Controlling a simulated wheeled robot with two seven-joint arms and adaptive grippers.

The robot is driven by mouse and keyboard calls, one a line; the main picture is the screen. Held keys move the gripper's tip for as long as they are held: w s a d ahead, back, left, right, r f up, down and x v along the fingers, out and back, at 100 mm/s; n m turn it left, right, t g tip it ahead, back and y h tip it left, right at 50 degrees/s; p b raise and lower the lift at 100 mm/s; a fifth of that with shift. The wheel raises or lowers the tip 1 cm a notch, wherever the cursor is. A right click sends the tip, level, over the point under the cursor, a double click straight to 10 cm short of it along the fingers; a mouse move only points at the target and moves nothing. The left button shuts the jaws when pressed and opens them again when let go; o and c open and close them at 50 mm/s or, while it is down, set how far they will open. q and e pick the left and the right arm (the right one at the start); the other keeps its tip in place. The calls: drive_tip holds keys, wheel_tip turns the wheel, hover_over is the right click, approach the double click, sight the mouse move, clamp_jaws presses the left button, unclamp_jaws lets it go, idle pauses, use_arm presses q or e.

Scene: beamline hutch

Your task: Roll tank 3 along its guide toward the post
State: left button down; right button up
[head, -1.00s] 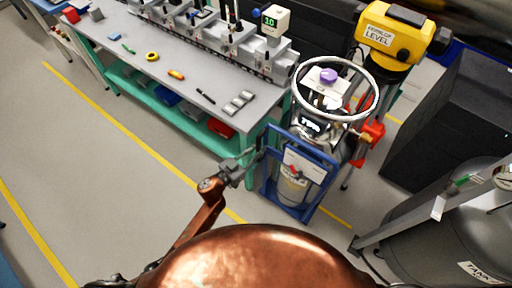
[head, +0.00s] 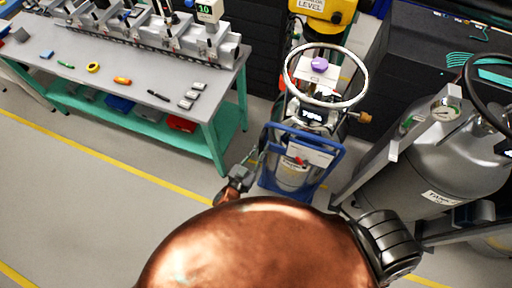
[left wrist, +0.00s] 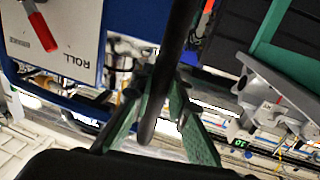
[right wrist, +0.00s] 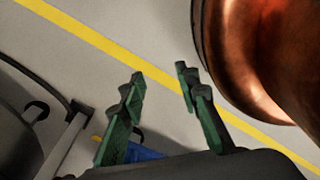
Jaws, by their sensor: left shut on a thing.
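A silver tank (head: 294,172) stands upright in a blue frame (head: 327,160) with a white sign and red lever; the sign reads "ROLL" in the left wrist view (left wrist: 80,60). I cannot read a number on it. My left gripper (head: 248,165) is at the frame's left side. In the left wrist view its green fingers (left wrist: 157,88) are shut on a dark bar (left wrist: 168,70) beside the frame. My right gripper (right wrist: 160,80) is open and empty above the floor. A large grey tank (head: 450,160) at right bears a partly legible "TANK" label.
A workbench (head: 60,62) with small tools and instruments stands at left. A white ring (head: 288,80) is above the framed tank. A yellow level instrument (head: 345,10) is behind it, and a black cabinet (head: 415,75) behind right. Grey floor with yellow lines (head: 110,158) is open at left.

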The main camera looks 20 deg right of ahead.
use_arm(q)
drive_tip(key=shift+s+d+g, duration=0.3)
drive_tip(key=shift+s+d, duration=0.2)
drive_tip(key=shift+d, duration=0.1)
drive_tip(key=c, duration=2.3)
unclamp_jaws()
drive_tip(key=o, duration=0.4)
drive_tip(key=shift+w+a, duration=0.15)
drive_tip(key=shift+a, duration=0.1)
drive_tip(key=v, duration=1.2)
drive_tip(key=shift+f, duration=0.15)
drive_tip(key=shift+f, duration=0.1)
